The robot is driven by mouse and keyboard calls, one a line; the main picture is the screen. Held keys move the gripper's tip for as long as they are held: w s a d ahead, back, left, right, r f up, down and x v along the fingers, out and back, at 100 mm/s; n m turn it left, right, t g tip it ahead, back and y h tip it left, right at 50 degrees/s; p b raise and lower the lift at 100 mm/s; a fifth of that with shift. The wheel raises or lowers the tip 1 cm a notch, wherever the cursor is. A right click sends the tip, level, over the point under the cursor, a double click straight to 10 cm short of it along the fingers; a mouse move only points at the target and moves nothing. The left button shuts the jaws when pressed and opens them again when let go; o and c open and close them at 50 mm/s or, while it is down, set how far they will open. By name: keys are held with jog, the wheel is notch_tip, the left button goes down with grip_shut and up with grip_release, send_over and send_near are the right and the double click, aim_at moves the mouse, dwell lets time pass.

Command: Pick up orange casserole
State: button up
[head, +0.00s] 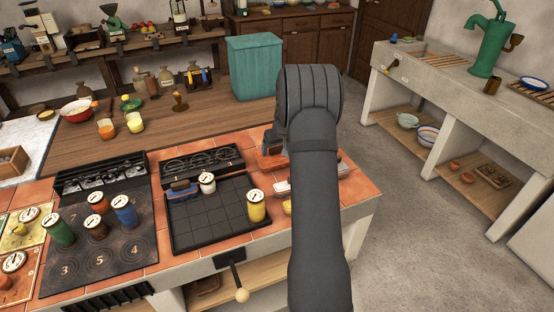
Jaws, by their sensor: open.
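An orange, low object (268,163), which looks like the orange casserole, sits at the back right of the tiled counter. My arm hides its right part, so I cannot make out its full shape. My gripper (272,146) is open, at the left side of my arm and just over or beside this orange object. The fingertips are small and dark, and I cannot tell if they touch it.
A dark grid tray (215,222) holds a yellow canister (256,205), a white-topped jar (207,183) and a blue-and-red item (181,190). Pale items (283,187) lie beside my arm. A teal box (254,68) stands behind on the wooden counter (222,112).

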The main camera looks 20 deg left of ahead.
jog(key=c, duration=1.8)
jog(key=shift+r, duration=0.1)
grip_shut()
